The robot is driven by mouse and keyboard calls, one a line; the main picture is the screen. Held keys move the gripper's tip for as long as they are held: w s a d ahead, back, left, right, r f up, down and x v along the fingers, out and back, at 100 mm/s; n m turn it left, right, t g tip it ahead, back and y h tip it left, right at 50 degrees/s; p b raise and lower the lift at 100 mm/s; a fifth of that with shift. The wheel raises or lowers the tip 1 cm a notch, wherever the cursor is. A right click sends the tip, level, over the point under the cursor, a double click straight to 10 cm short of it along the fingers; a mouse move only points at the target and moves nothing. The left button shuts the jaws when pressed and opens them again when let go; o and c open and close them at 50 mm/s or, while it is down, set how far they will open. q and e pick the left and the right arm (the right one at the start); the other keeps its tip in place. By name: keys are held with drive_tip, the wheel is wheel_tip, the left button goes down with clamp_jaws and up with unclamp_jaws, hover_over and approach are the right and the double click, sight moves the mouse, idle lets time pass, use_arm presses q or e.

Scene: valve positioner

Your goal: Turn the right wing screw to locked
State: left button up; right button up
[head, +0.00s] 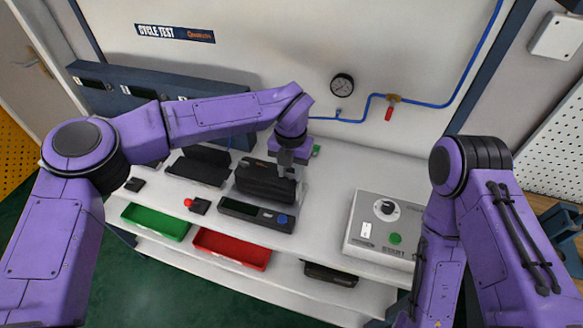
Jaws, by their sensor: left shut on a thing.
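The black valve positioner (262,184) sits on the white bench left of the middle. My left gripper (286,168) points down at the right part of its top and is shut on a small part there, by its place the right wing screw. The screw itself is hidden by the fingers and too small to make out, so its angle cannot be read. The left wing screw cannot be made out either. My right arm comes down at the right, and its gripper is out of view below the frame.
A dark panel with a blue knob (282,219) lies in front of the positioner. A grey control box (384,228) stands at the right. Green (156,221) and red (232,248) trays are at the front. A gauge (341,85) and blue pipe are on the wall behind.

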sight(291, 174)
use_arm(q)
drive_tip(key=o, duration=1.1)
drive_tip(key=shift+c, duration=0.2)
drive_tip(key=shift+r, duration=0.4)
wheel_tip(291, 174, up, 10)
drive_tip(key=b, duration=0.2)
drive_tip(key=shift+b, duration=0.35)
